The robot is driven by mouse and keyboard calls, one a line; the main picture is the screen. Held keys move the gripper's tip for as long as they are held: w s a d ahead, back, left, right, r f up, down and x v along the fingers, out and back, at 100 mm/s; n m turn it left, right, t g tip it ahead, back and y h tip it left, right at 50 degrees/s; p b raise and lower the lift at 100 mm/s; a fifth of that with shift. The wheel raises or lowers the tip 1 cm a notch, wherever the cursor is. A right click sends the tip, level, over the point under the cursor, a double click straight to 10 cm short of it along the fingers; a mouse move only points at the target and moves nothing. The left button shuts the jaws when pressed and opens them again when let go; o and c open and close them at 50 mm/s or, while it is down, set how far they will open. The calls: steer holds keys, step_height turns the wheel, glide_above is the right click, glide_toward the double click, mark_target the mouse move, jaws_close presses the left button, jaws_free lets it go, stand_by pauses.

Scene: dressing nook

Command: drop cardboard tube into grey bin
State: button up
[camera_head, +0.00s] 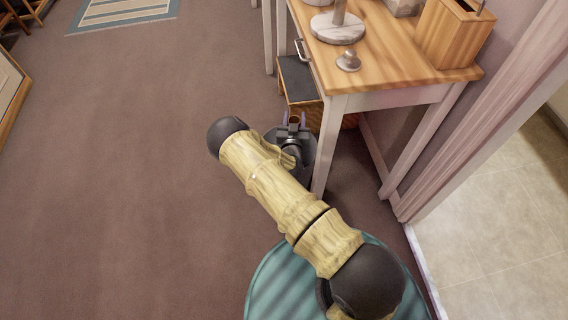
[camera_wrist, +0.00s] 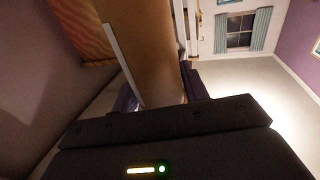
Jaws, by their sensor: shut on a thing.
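My gripper (camera_head: 294,119) is in front of the wooden-topped table, low beside its near leg. Its purple fingers are shut on the cardboard tube (camera_head: 294,117), of which only a small brown end shows in the head view. In the wrist view the tube (camera_wrist: 150,45) is large and brown, between the purple fingertips (camera_wrist: 160,92), and reaches up out of the picture.
The table (camera_head: 390,50) has white legs and bears a marble-based stand (camera_head: 337,27), a small knob-like object (camera_head: 348,61) and a wooden box (camera_head: 455,32). A dark-topped, wood-sided box (camera_head: 297,78) stands beneath. Open carpet (camera_head: 110,170) lies left; a striped rug (camera_head: 122,12) lies at the back.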

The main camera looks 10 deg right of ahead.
steer(key=shift+f+b, duration=1.8)
steer(key=shift+f, duration=0.75)
steer(key=o, duration=1)
steer(key=shift+o, duration=0.2)
steer(key=shift+s+a, duration=0.1)
steer(key=shift+a, duration=0.05)
